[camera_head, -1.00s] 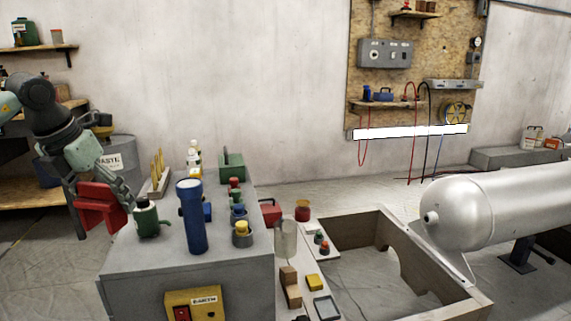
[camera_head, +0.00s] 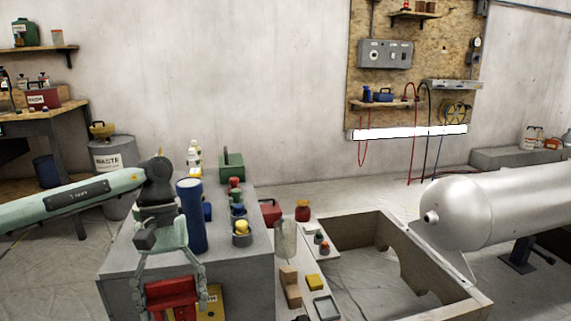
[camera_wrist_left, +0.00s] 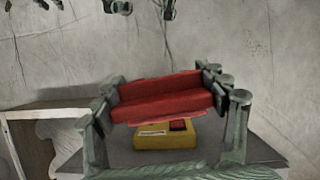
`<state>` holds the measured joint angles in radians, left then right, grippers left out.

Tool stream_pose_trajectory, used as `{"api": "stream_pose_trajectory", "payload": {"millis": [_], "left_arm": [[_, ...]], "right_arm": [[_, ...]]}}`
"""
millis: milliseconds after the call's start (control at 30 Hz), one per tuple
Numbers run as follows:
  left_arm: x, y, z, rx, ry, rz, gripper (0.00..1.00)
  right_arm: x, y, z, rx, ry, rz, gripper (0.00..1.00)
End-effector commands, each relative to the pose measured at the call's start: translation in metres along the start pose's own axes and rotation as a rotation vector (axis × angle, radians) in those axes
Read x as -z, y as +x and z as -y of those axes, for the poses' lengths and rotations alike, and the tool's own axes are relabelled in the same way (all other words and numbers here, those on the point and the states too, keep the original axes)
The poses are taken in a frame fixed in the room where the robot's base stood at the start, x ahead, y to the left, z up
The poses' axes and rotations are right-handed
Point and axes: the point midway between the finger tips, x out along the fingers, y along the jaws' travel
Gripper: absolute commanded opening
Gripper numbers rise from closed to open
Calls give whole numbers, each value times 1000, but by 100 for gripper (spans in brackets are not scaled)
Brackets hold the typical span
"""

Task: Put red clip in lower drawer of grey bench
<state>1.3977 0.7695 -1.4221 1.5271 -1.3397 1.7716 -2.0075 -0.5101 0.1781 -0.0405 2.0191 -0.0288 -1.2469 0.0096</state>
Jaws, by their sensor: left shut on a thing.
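My left gripper (camera_head: 173,285) is shut on the red clip (camera_head: 172,302) and holds it in front of the near face of the grey bench (camera_head: 243,285). In the left wrist view the red clip (camera_wrist_left: 160,97) spans between the two fingers of the gripper (camera_wrist_left: 163,100). A yellow box with a label and a red part (camera_wrist_left: 165,136) shows beyond the clip; in the head view the clip partly covers it (camera_head: 213,303). No drawer of the bench can be made out. My right gripper is in neither view.
A blue flashlight (camera_head: 192,220), a green box (camera_head: 232,167) and several small items stand on the bench top. A wooden frame (camera_head: 440,290) and a silver tank (camera_head: 500,210) are to the right. A waste drum (camera_head: 108,160) stands behind at left.

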Motion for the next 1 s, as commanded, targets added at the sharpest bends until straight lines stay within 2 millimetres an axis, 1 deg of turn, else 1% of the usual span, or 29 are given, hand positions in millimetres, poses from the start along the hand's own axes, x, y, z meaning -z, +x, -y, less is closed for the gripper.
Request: {"api": "stream_pose_trajectory", "payload": {"millis": [33, 100, 200, 267, 733, 1000], "left_arm": [[-5, 7, -3, 40, 91, -2, 35], [-10, 14, -6, 82, 196, -2, 35], [-14, 20, -7, 120, 288, -5, 35], [-16, 21, -8, 132, 316, -5, 35], [-16, 25, -8, 130, 323, -1, 35], [-15, 21, -7, 133, 321, -9, 35]], "right_arm": [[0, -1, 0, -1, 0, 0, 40], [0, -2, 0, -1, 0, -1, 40], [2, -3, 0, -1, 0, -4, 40], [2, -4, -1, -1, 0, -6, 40], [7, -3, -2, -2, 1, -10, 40], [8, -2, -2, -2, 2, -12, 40]]}}
